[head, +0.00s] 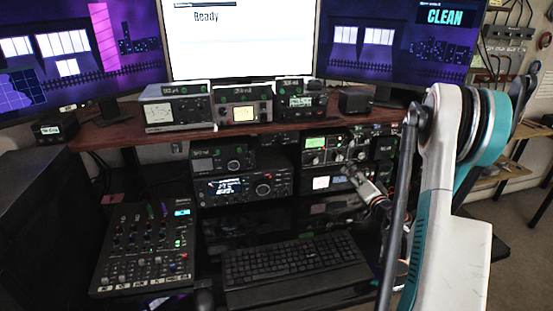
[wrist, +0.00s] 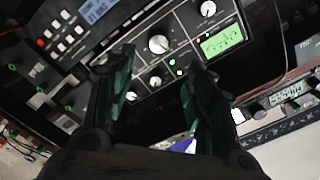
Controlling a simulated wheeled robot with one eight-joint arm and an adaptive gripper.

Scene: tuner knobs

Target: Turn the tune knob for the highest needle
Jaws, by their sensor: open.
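A black radio unit with a green display (head: 316,142) sits on the shelf under the desk ledge. In the wrist view the green display (wrist: 221,41) shows a scale, but no needle can be made out. A large silver knob (wrist: 158,44) is on the same panel, with smaller knobs around it. The labels are too small to read, so I cannot tell which is the tune knob. My gripper (wrist: 152,72) is open and empty, its dark teal fingers apart in front of this panel. The large knob appears beyond the gap between the fingertips, with no contact visible.
Other radios surround the unit, including a large one (head: 240,188) to the left. A meter box with a yellow face (head: 243,113) stands on the ledge above. A keyboard (head: 292,260) and a mixer (head: 145,250) are below. A centre monitor (head: 243,38) reads "Ready".

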